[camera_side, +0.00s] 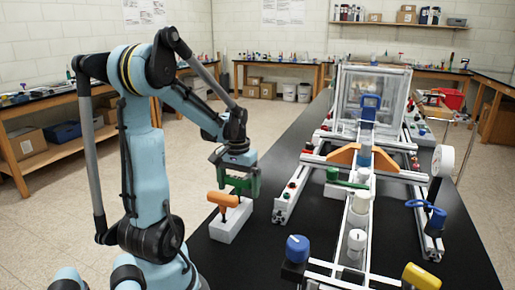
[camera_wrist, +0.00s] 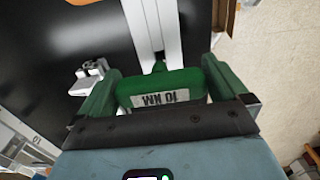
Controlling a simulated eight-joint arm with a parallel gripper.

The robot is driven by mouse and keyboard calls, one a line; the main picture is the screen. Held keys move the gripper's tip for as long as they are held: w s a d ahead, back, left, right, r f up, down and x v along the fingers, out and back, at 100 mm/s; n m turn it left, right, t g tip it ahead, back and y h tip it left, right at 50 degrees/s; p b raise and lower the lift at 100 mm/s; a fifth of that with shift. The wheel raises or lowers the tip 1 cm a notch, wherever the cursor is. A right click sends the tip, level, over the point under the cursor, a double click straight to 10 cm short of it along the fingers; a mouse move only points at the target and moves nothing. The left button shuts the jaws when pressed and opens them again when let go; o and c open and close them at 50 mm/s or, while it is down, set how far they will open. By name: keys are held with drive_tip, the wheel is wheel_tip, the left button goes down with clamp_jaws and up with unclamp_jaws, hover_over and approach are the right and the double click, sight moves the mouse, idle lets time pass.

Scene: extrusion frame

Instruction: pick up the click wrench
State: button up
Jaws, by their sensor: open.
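The click wrench appears to be the green T-shaped handle (camera_wrist: 178,82) with a white label reading "10 NM", upside down in the wrist view. It sits between the two green fingers of my gripper (camera_wrist: 162,77). The fingers are open, one on each side of the handle; I cannot tell whether either touches it. In the side view my gripper (camera_side: 240,184) is low over the back part of a white block (camera_side: 231,222). There the green handle is hard to tell from the green fingers. The wrench's lower part is mostly hidden.
An orange T-handle (camera_side: 223,199) stands in the same white block, close in front of my gripper. A white extrusion frame (camera_side: 285,203) with red knobs and orange brackets (camera_side: 343,154) lies to the right on the black table. Some bare black tabletop (camera_side: 262,235) separates block and frame.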

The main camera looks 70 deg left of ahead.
drive_tip(key=shift+c, duration=0.3)
drive_tip(key=c, duration=0.6)
drive_tip(key=shift+r, duration=0.7)
wheel_tip(320, 180, up, 3)
drive_tip(key=shift+f, duration=0.1)
drive_tip(key=w+d+r, duration=0.1)
drive_tip(key=d+r, duration=0.1)
drive_tip(key=d, duration=0.1)
drive_tip(key=w+d+r, duration=0.1)
drive_tip(key=d+r, duration=0.1)
drive_tip(key=d, duration=0.2)
drive_tip(key=w+d+r, duration=0.1)
drive_tip(key=d+r, duration=0.1)
drive_tip(key=d, duration=0.2)
drive_tip(key=shift+w+d+r, duration=0.15)
drive_tip(key=shift+w+r, duration=0.05)
drive_tip(key=shift+r, duration=0.2)
